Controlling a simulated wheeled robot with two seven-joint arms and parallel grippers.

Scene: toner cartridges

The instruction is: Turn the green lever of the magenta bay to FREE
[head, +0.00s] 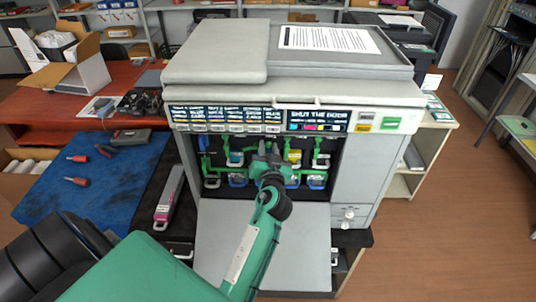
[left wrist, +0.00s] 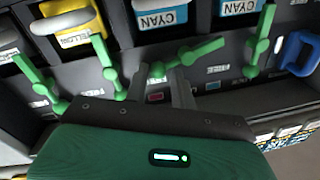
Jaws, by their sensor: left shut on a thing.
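The printer (head: 350,160) stands with its front door (head: 262,245) folded down, showing rows of cartridge bays with green levers. My left gripper (head: 266,152) reaches into the bays' middle. In the left wrist view, my left gripper (left wrist: 164,80) is shut around the lower end of a green lever (left wrist: 203,50), whose arm slants to the right near a FREE label. A small dark red mark (left wrist: 155,97) shows between the fingers; it may mark the magenta bay. The gripper hides part of this bay in the head view. My right gripper is out of view.
Neighbouring green levers (left wrist: 105,65) stand close on both sides.

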